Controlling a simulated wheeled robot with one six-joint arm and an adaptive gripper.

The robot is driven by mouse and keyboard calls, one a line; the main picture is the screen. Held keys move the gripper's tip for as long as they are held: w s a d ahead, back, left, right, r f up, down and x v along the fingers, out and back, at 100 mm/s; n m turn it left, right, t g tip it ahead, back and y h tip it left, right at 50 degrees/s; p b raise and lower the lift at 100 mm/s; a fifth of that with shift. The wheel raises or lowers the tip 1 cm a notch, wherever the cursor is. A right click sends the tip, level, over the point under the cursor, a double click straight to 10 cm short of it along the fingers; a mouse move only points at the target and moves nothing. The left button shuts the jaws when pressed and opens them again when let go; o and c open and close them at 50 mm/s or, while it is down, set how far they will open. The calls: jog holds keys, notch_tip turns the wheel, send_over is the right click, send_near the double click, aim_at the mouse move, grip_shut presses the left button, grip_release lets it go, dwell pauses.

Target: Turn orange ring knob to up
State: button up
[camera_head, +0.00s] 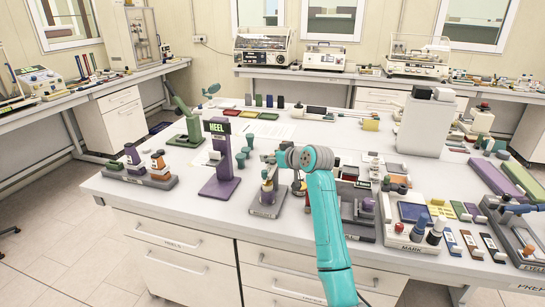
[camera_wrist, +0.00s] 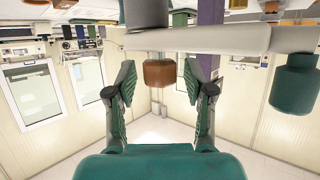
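In the wrist view, which looks upside down, a brown-orange knob (camera_wrist: 160,73) sits against a pale grey horizontal bar (camera_wrist: 200,40). My gripper (camera_wrist: 160,80) is open, with one finger on each side of the knob and a visible gap to both. No ring or pointer mark can be made out on it. In the head view, my gripper (camera_head: 268,172) is beside the purple HEEL stand (camera_head: 221,170), on its right. The knob cannot be clearly picked out there; my gripper and arm may hide it.
Green knobs (camera_head: 240,160) are close by on the stand's right; a dark green cylinder (camera_wrist: 295,76) hangs from the bar. A grey-based fixture (camera_head: 266,210) stands below my gripper. A MARK panel (camera_head: 412,243) is to the right.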

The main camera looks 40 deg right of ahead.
grip_shut()
jog(key=shift+n+y, duration=0.3)
jog(key=n+y, duration=0.2)
jog(key=y, duration=0.1)
jog(key=shift+d+n+g, duration=0.15)
jog(key=shift+n+g, duration=0.15)
jog(key=shift+n, duration=0.1)
jog(key=n+g+y, duration=0.1)
jog(key=n+y, duration=0.2)
jog(key=y, duration=0.1)
jog(key=shift+n+g, duration=0.3)
jog(key=shift+g, duration=0.1)
jog(key=n+g+y, duration=0.3)
jog(key=n+y, duration=0.1)
jog(key=shift+n+g, duration=0.4)
jog(key=shift+n+g+y, duration=0.3)
jog(key=shift+n+g, duration=0.1)
jog(key=shift+g, duration=0.1)
jog(key=shift+o, duration=1.5)
grip_release()
